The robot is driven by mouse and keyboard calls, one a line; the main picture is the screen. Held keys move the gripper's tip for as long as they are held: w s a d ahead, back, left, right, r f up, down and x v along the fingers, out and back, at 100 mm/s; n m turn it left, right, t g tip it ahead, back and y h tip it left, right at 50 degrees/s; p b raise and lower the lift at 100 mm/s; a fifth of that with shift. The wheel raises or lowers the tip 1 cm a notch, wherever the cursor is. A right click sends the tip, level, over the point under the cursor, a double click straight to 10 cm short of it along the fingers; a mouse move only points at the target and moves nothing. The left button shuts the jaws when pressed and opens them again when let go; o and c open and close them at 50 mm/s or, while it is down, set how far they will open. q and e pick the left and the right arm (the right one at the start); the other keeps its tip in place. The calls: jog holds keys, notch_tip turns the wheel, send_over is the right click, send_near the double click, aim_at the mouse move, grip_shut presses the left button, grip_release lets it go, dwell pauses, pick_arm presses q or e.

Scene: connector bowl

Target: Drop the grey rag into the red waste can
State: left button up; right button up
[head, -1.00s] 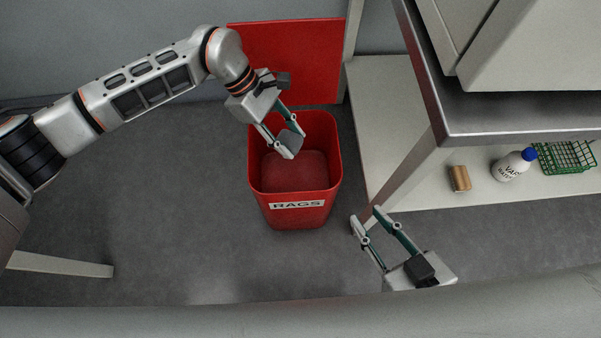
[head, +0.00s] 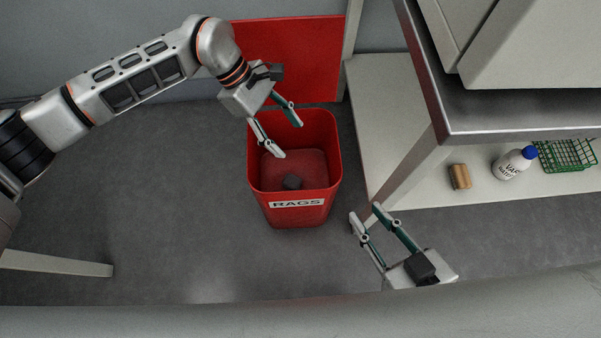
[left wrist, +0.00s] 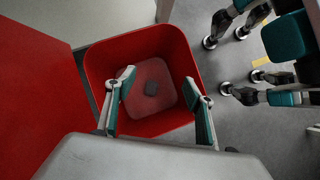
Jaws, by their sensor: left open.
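The red waste can (head: 318,213), labelled RAGS, stands upright and open on the floor; it also shows in the left wrist view (left wrist: 112,52). My left gripper (head: 290,139) is open and empty above the can's opening. My right gripper (head: 365,212) is open and empty to the right of the can.
A raised red lid or panel (head: 290,60) stands behind the can. To the right are a steel-edged bench (head: 500,120) and a low shelf with a brown roll (head: 460,177), a white bottle (head: 513,164) and a green basket (head: 566,156). Floor left of the can is clear.

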pick_arm(q)
jog(key=v, duration=1)
jog(key=shift+d+r, duration=0.1)
